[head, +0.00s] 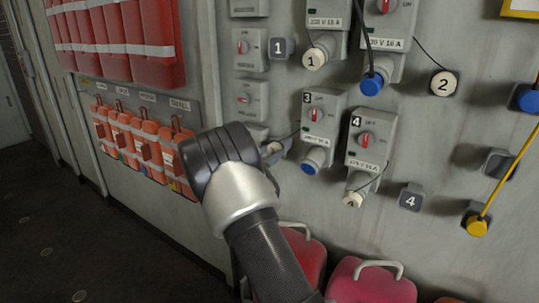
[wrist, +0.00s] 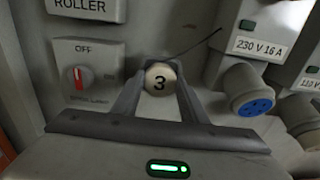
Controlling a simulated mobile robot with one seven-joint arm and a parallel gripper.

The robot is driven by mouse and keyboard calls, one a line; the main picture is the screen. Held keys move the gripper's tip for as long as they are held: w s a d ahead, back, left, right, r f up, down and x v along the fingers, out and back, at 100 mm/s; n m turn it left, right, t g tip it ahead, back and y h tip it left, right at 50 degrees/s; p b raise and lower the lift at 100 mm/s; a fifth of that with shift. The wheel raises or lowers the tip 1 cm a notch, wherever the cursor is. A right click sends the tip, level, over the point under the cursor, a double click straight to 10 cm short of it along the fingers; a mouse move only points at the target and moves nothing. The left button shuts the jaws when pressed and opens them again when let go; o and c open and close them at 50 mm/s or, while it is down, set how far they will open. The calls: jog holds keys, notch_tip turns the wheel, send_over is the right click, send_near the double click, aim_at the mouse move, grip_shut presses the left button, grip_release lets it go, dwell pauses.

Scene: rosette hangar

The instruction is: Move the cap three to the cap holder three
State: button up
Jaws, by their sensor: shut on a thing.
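Cap three (wrist: 160,77), a cream round cap marked 3, sits between the two fingers of my gripper (wrist: 161,92) in the wrist view. In the head view the cap (head: 273,148) shows only partly beside my gripper (head: 266,154), close to the wall left of socket three (head: 319,118). A thin dark cord runs from the cap toward that socket. The blue socket face (head: 313,160) is uncovered. Cap holder three is not clearly visible; the cap and gripper cover that area, so I cannot tell whether they touch.
Holder one (head: 282,47) and holder four (head: 410,197) are on the wall. A switch box (wrist: 86,77) is left of my fingers. Red canisters (head: 145,145) hang at left; red cases (head: 371,283) stand below.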

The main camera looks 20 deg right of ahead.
jog(key=o, duration=1.5)
